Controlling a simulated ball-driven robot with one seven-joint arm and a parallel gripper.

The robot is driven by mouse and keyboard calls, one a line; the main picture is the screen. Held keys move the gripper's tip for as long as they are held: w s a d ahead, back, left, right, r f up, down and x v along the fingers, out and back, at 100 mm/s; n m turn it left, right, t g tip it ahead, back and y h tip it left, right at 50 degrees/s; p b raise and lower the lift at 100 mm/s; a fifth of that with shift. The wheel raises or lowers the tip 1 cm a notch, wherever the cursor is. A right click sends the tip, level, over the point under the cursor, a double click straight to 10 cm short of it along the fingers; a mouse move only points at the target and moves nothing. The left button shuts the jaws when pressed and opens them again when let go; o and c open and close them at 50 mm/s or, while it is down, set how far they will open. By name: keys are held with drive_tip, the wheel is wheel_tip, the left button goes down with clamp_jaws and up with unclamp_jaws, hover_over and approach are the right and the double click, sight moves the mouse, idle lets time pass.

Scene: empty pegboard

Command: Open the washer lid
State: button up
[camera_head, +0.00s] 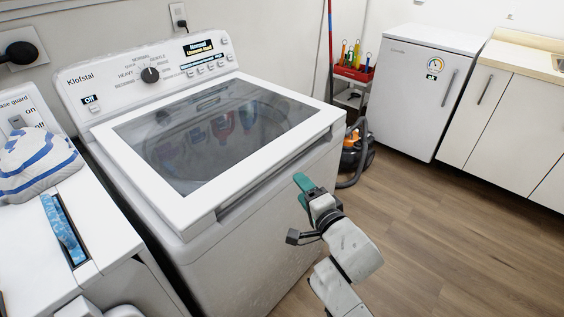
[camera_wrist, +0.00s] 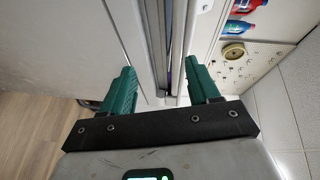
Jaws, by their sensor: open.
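The white washer (camera_head: 250,215) stands left of centre in the head view, control panel at its back. Its lid (camera_head: 262,168), a white frame around a dark glass window, lies shut. A dark recess runs under the lid's front edge. My gripper (camera_head: 304,188), with green fingers, is in front of the washer's front face, below the lid's right front part. In the wrist view my open gripper (camera_wrist: 163,86) has long white and grey edges of the washer (camera_wrist: 132,20) running between and beyond its fingers. Contact cannot be told. Nothing is held.
A white machine with a folded striped cloth (camera_head: 38,160) stands close at the left. A small fridge (camera_head: 415,90), a cabinet (camera_head: 505,110), a red caddy (camera_head: 352,73) and an orange-black vacuum (camera_head: 355,150) stand behind right. The wood floor (camera_head: 440,230) at right is clear.

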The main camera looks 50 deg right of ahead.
sight(285, 159)
drive_tip(key=shift+m+t, duration=0.7)
drive_tip(key=shift+m, duration=0.1)
drive_tip(key=r+p+x, duration=0.1)
drive_tip(key=p+x, duration=0.1)
drive_tip(key=x, duration=0.1)
drive_tip(key=p+x, duration=0.2)
drive_tip(key=x, duration=0.2)
drive_tip(key=r+p+x, duration=0.1)
drive_tip(key=x, duration=0.2)
drive_tip(key=shift+w+r+p, duration=0.2)
drive_tip(key=shift+r+p, duration=0.1)
drive_tip(key=shift+p, duration=0.1)
drive_tip(key=shift+w+d+f+p, duration=0.2)
drive_tip(key=shift+w+p, duration=0.1)
drive_tip(key=shift+w, duration=0.3)
clamp_jaws()
